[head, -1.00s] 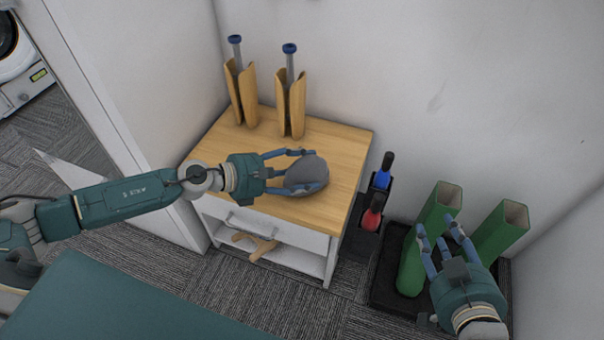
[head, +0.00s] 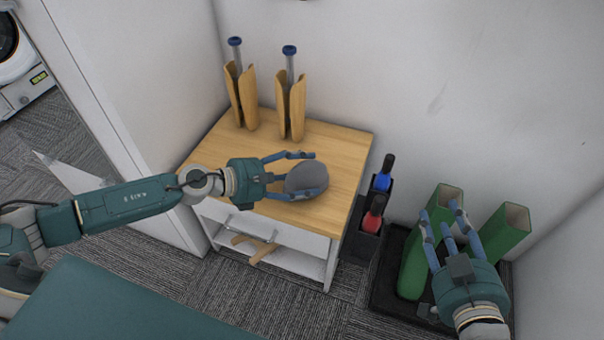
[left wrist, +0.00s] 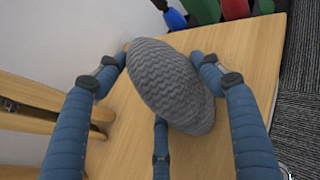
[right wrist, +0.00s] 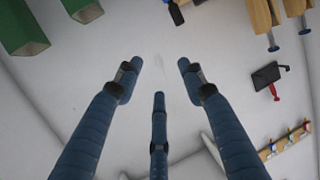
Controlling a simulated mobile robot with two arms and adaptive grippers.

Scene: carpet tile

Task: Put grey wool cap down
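The grey wool cap (head: 307,177) rests on the wooden top of the small cabinet (head: 335,150), near its right side. My left gripper (head: 306,174) is open around the cap, with one finger on its far side and one on its near side. In the left wrist view, the ribbed cap (left wrist: 172,84) lies between the spread fingers, with a gap at the left finger; contact at the right finger is hard to tell. My right gripper (head: 440,222) is open and empty in front of the green tubes; the right wrist view shows nothing between its fingers.
Two wooden holders (head: 291,105) with blue-capped rods stand at the back of the cabinet top. Blue and red handled items (head: 384,176) sit in a black rack to its right. Green square tubes (head: 503,232) stand in a black tray.

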